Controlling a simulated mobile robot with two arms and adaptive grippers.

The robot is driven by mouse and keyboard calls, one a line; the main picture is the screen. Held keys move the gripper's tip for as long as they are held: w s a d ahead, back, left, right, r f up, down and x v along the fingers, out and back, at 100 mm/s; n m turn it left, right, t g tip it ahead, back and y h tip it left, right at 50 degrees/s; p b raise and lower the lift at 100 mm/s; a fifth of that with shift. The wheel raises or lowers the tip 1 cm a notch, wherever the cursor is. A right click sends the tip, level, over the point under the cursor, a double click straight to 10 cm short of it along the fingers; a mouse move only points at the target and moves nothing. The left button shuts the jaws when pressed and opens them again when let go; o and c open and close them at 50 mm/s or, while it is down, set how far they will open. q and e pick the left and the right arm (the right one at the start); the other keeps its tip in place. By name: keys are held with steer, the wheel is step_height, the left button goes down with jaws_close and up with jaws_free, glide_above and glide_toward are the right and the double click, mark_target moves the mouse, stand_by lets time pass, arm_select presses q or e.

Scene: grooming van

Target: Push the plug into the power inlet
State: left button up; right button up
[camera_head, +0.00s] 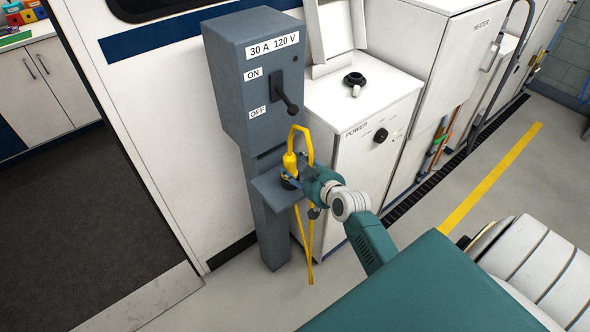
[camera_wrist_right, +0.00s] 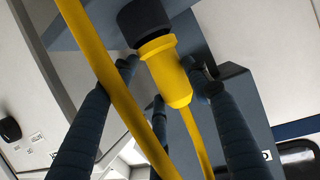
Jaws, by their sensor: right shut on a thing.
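The yellow plug (camera_head: 290,162) stands roughly upright at the grey pedestal's small shelf (camera_head: 268,190), its cable looping up from its top and hanging down. My right gripper (camera_head: 291,179) is shut on the plug. In the right wrist view the fingers lie on both sides of the plug's yellow body (camera_wrist_right: 168,75), and its black end (camera_wrist_right: 143,18) is against or close to the grey shelf; I cannot tell whether it is seated in it. A black round fitting (camera_head: 354,79), which looks like the power inlet, sits on top of the white cabinet marked POWER. My left gripper is out of view.
The grey pedestal (camera_head: 243,75) marked 30 A 120 V has a black lever (camera_head: 287,98) pointing down near OFF. A white lid (camera_head: 335,30) stands raised behind the fitting. The yellow cable (camera_head: 309,240) hangs beside my right gripper. Floor is clear at front left.

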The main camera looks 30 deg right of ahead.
step_height(320, 180, up, 14)
steer(key=p, duration=0.4)
steer(key=shift+f, duration=0.15)
